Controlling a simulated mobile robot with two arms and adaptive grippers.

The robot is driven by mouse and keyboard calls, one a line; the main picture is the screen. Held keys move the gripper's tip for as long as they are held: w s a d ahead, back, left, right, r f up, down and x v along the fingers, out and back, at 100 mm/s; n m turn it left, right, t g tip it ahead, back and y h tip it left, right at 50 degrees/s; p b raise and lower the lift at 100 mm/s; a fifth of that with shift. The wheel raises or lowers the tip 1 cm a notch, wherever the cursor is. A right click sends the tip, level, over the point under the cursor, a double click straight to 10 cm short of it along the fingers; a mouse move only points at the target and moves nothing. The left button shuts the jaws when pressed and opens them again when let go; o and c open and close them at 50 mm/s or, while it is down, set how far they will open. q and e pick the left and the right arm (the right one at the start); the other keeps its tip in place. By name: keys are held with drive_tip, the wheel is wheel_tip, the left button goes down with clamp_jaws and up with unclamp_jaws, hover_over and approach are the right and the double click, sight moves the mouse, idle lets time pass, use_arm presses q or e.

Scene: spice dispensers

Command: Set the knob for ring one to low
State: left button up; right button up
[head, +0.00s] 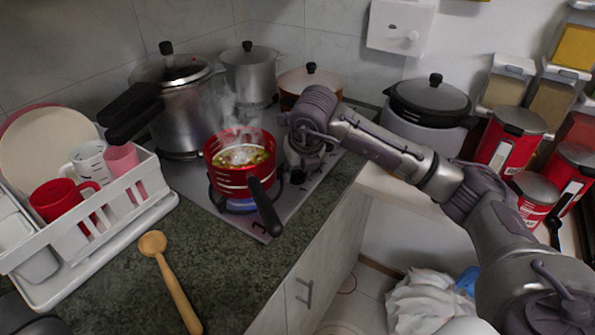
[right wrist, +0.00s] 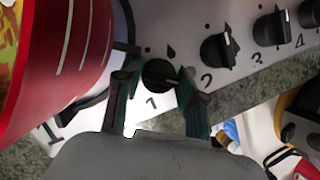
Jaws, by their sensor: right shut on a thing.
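The knob for ring one (right wrist: 159,73) is a black round knob above the printed 1 on the stove's front panel. A pale pointer mark shows faintly on its right part. My right gripper (right wrist: 157,84) has its two dark green fingers on either side of the knob, shut on it. In the head view my right gripper (head: 306,162) is just right of the red pot, and it hides the knob. The red pot (head: 226,182) sits on the front burner, steaming, with a blue flame (head: 238,206) under it. My left gripper is not in view.
Other knobs, marked 2 (right wrist: 219,50), 3 (right wrist: 271,28) and 4 (right wrist: 310,13), run along the panel. The red pot's black handle (head: 264,206) sticks out over the counter. A wooden spoon (head: 171,279) and a dish rack (head: 90,262) are at the left.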

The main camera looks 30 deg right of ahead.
idle(0.3)
drive_tip(key=o, duration=1.1)
drive_tip(key=shift+o, duration=0.2)
drive_tip(key=v, duration=1.2)
drive_tip(key=shift+c, duration=0.2)
